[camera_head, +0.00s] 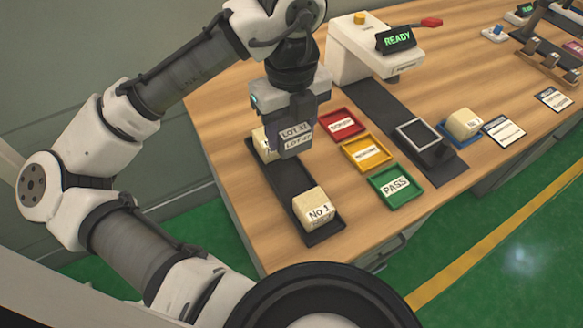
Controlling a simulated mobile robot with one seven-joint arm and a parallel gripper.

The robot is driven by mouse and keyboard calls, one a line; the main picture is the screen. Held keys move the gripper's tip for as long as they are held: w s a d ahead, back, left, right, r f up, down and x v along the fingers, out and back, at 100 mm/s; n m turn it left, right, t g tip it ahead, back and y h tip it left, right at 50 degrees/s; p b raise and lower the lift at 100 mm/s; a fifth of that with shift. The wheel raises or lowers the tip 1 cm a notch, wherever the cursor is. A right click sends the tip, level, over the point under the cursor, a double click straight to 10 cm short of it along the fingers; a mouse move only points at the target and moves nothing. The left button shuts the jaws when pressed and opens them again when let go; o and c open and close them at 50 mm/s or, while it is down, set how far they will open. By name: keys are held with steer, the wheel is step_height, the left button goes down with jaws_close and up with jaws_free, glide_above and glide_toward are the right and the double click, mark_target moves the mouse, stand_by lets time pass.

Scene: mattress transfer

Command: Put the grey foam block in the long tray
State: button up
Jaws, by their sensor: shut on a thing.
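My gripper (290,112) points down at the far half of the long tray and is shut on the grey foam block (293,149). The long black tray (283,178) lies along the left part of the table. A cream block marked "No 1" (314,209) sits at its near end. Another cream block (261,146) shows partly behind the gripper at the far end. The grey block is over the tray between these two. I cannot tell whether its bottom touches the tray floor.
Right of the long tray lie a red tray (361,132), a yellow tray (387,153) and a green "PASS" tray (412,203). A white machine with a "READY" display (396,37) stands behind. A cream block (464,123) sits in a blue tray (459,144). Cards lie farther right.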

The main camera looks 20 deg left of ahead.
step_height(320, 180, down, 12)
steer(key=shift+r, duration=0.1)
steer(key=shift+b, duration=0.3)
steer(key=o, duration=1)
steer(key=shift+c, duration=0.2)
step_height(320, 180, up, 12)
steer(key=shift+r, duration=0.1)
